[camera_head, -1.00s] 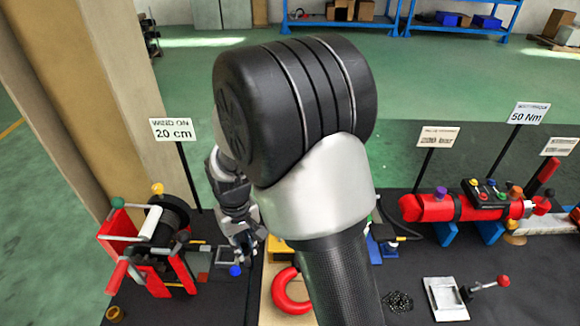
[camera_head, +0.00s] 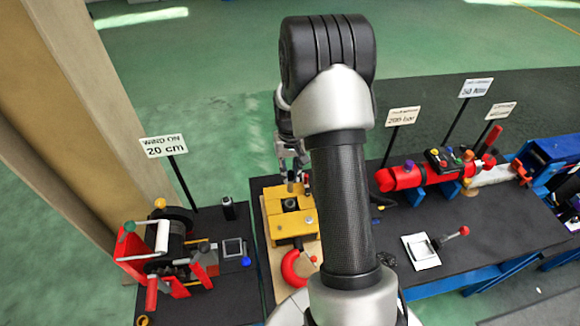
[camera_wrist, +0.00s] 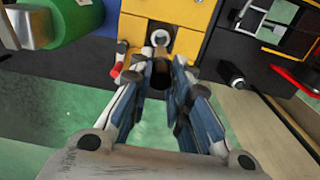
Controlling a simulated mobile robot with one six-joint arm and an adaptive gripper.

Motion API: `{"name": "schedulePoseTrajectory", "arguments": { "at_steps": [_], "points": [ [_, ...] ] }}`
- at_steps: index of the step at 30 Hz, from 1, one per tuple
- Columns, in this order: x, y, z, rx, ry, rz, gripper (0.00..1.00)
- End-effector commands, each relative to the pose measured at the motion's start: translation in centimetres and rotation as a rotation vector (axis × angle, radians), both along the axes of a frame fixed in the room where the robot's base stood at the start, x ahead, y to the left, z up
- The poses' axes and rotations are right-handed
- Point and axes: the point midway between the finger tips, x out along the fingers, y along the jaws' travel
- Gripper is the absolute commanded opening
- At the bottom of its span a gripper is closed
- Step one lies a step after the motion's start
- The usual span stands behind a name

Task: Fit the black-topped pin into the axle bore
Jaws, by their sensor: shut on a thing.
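My gripper (camera_head: 292,184) is at the far end of the yellow block (camera_head: 274,207), just above or beyond it. In the wrist view, the fingers (camera_wrist: 156,76) are closed around a dark cylindrical piece (camera_wrist: 160,72), which looks like the black-topped pin. Most of it is hidden between the fingers. Just past the fingertips, a round grey axle end (camera_wrist: 160,38) sits in a light plate on the yellow block (camera_wrist: 190,42). It looks like the place of the bore. The pin's tip and any contact with the bore cannot be made out.
A red-framed winch (camera_head: 165,255) stands left, with a small black cylinder (camera_head: 228,208) nearby. A red cylinder (camera_head: 405,177) and a white plate with a lever (camera_head: 421,251) are right. Green floor lies behind.

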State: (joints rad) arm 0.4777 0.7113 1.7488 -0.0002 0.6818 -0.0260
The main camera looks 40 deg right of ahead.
Motion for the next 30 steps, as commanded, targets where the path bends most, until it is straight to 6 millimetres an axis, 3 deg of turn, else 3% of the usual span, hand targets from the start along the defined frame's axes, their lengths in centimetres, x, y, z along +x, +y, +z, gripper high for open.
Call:
{"name": "schedulePoseTrajectory", "arguments": {
  "at_steps": [14,30],
  "points": [
    [0.0,0.1,-0.5,0.000,0.000,0.024,0.00],
    [0.0,0.1,-5.2,0.000,-0.001,0.023,0.00]
  ]
}}
